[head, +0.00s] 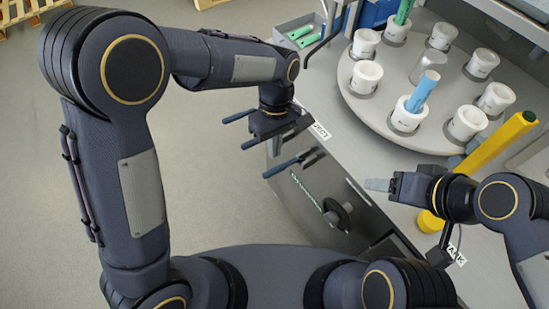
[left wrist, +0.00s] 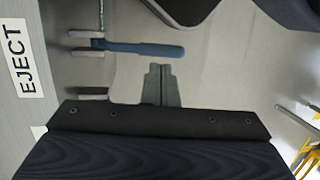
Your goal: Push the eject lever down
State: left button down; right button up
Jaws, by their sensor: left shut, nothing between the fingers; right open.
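The eject lever is a blue-grey handle (head: 285,167) on the side of the counter, just below the EJECT label (head: 320,130). In the left wrist view the lever (left wrist: 140,47) points out to the right from a metal pivot, with the label (left wrist: 27,70) to its left. My right gripper (head: 378,185) is open and empty over the counter at right.
A round turntable (head: 365,112) with several white cups stands on the counter. A yellow post (head: 487,155) stands near my right arm. A similar dark bar (head: 238,116) sticks out left of my left gripper. A dark knob (head: 337,213) is on the counter's side.

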aim_at(274, 168)
pick_arm(q)
jog(key=shift+x, duration=2.2)
jog(key=shift+w+f, duration=0.1)
pick_arm(e)
jog(key=shift+f, duration=0.15)
